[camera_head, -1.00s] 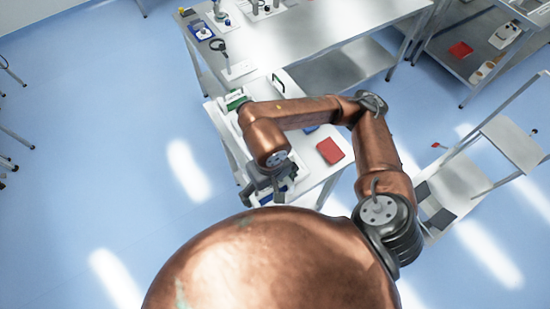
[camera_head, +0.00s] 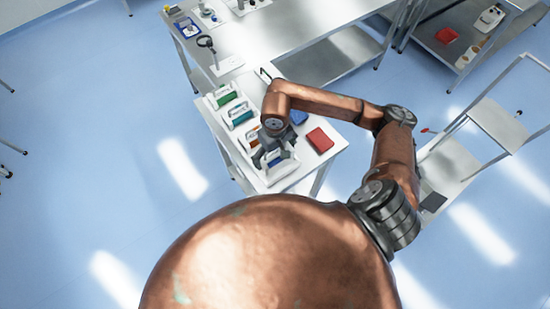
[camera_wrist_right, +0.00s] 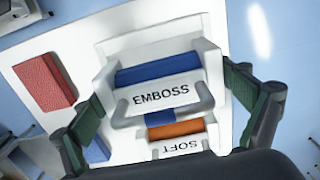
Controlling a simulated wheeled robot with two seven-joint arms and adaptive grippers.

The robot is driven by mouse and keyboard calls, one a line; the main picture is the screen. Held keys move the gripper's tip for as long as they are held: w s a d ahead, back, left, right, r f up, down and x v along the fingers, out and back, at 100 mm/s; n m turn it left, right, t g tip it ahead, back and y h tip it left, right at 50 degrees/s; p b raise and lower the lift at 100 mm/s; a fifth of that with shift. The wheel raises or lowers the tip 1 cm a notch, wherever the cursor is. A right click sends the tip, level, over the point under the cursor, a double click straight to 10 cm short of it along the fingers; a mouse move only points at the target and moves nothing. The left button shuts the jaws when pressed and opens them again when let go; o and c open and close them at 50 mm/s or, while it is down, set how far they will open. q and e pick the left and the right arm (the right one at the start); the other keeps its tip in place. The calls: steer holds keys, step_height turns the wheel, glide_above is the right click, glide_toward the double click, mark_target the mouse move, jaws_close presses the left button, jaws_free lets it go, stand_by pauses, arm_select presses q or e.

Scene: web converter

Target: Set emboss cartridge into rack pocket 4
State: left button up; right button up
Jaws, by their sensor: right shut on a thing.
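An orange cartridge (camera_wrist_right: 175,130) labelled SOFT sits in the adjoining pocket. My left gripper is not in view.
A green cartridge (camera_head: 228,98) sits farther along the row. A red box (camera_head: 320,140) and a blue box (camera_head: 299,117) lie to the right on the white table (camera_head: 310,160). A long steel bench (camera_head: 275,40) stands behind. The floor to the left is clear.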

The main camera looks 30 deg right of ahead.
mark_target(275, 160)
step_height(275, 160, down, 2)
steer(key=shift+s+f+p, duration=0.15)
steer(key=shift+p, duration=0.3)
steer(key=c, duration=0.3)
steer(key=shift+f, duration=0.4)
steer(key=shift+c, duration=0.9)
steer(key=o, duration=1.6)
steer(key=shift+f, duration=0.1)
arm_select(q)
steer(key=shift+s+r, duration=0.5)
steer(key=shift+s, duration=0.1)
arm_select(e)
steer(key=shift+o, duration=0.7)
steer(key=shift+d, duration=0.1)
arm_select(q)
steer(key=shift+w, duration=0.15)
